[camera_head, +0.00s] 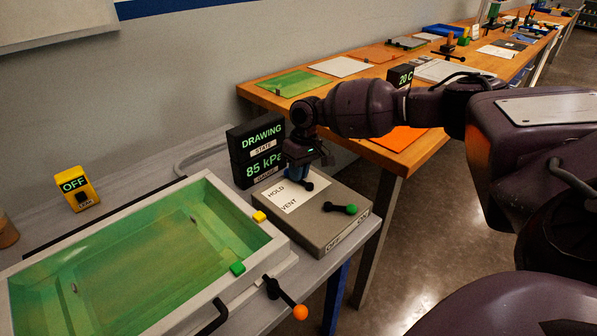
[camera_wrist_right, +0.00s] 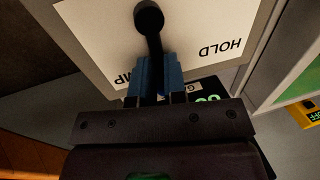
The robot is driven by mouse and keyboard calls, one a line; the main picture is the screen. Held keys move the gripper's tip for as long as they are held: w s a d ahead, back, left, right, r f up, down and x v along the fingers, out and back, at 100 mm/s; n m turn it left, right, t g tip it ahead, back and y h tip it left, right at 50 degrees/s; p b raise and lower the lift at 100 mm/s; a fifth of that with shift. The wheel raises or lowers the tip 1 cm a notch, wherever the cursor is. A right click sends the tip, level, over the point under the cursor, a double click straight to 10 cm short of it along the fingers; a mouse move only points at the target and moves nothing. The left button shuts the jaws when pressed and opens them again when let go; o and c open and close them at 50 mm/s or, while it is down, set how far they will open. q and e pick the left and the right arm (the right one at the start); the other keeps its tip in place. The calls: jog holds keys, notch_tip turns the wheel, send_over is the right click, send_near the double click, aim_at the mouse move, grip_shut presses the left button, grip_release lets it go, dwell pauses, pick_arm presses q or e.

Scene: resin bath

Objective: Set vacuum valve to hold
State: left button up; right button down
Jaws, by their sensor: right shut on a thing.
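The vacuum valve is a black lever with a round black end (camera_head: 308,186) on a white label plate (camera_head: 285,197) reading HOLD and VENT. In the right wrist view the lever (camera_wrist_right: 154,42) runs from its round end into the blue fingers of my right gripper (camera_wrist_right: 155,78). The gripped part lies by a label ending in "MP", and HOLD is to the right of the lever. In the head view my right gripper (camera_head: 297,172) is shut on the lever at the back of the plate, hiding part of it. My left gripper is not in view.
A grey box (camera_head: 334,232) carries the plate and a green-knobbed lever (camera_head: 350,209). A black display (camera_head: 258,153) behind reads DRAWING, 85 kPa. At left are a green bath (camera_head: 125,260) and a yellow OFF box (camera_head: 77,190). An orange-ended lever (camera_head: 299,311) sticks out in front.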

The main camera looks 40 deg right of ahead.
aim_at(293, 190)
jog(key=shift+a, duration=0.1)
jog(key=shift+a+n+p, duration=0.3)
jog(key=shift+n, duration=0.7)
jog(key=shift+s+a+n+g+p, duration=0.15)
jog(key=shift+a+n+g+p, duration=0.25)
jog(key=shift+n, duration=0.8)
jog(key=shift+s+a+n, duration=0.2)
jog(key=shift+a+n, duration=0.3)
jog(key=shift+n, duration=0.6)
jog(key=shift+s+a+n+g+h+p, duration=0.2)
jog(key=shift+n+g+h+p, duration=0.1)
jog(key=shift+n, duration=0.5)
jog(key=shift+s+a+f+n, duration=0.1)
jog(key=shift+n, duration=0.3)
jog(key=c, duration=1.2)
grip_release()
jog(key=shift+o, duration=0.2)
